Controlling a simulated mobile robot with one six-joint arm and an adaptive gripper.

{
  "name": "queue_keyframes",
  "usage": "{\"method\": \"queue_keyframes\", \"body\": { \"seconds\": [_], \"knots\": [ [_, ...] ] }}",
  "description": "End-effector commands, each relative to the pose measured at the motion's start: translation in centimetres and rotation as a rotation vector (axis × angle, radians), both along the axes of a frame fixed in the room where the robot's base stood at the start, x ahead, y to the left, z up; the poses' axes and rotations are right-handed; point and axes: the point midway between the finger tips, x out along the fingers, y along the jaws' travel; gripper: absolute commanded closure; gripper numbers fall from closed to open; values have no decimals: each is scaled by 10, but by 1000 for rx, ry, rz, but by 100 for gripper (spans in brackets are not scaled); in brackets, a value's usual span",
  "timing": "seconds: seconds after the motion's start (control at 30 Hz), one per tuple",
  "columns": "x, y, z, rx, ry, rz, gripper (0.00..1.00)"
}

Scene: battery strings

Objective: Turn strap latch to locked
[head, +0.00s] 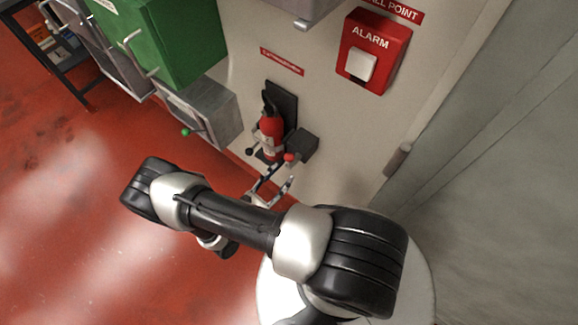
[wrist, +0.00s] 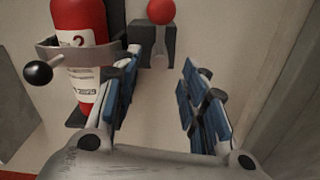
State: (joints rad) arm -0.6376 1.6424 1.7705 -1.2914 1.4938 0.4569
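A red fire extinguisher (head: 270,132) stands against a dark backing plate on the wall; it shows at the left of the wrist view (wrist: 88,85). A grey strap (wrist: 75,54) wraps around it, with a black ball knob (wrist: 38,73) sticking out at its left. A red ball knob (wrist: 161,11) sits in front of a dark block (wrist: 143,36) to the right of the extinguisher. I cannot tell which knob belongs to the strap latch. My gripper (wrist: 160,58) is open and empty, its fingers pointing toward the dark block. The red knob lies beyond the fingertips, apart from them.
A red alarm box (head: 372,52) is on the wall at upper right. A green cabinet (head: 175,40) and a grey box with a green knob (head: 186,132) are at left. A grey wall or door closes off the right. The red floor at left is clear.

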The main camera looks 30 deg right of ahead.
Motion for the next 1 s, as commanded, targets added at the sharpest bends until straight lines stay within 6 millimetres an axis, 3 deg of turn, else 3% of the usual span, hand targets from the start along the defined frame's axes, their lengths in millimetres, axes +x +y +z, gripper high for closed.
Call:
{"method": "queue_keyframes", "body": {
  "seconds": [0.1,0.3,0.7,1.0],
  "knots": [
    [7,-23,-1,0,1,-5,60],
    [16,-45,0,-1,1,-2,60],
    [18,-50,0,0,-1,1,60],
    [18,-50,0,0,0,0,80]
  ]
}}
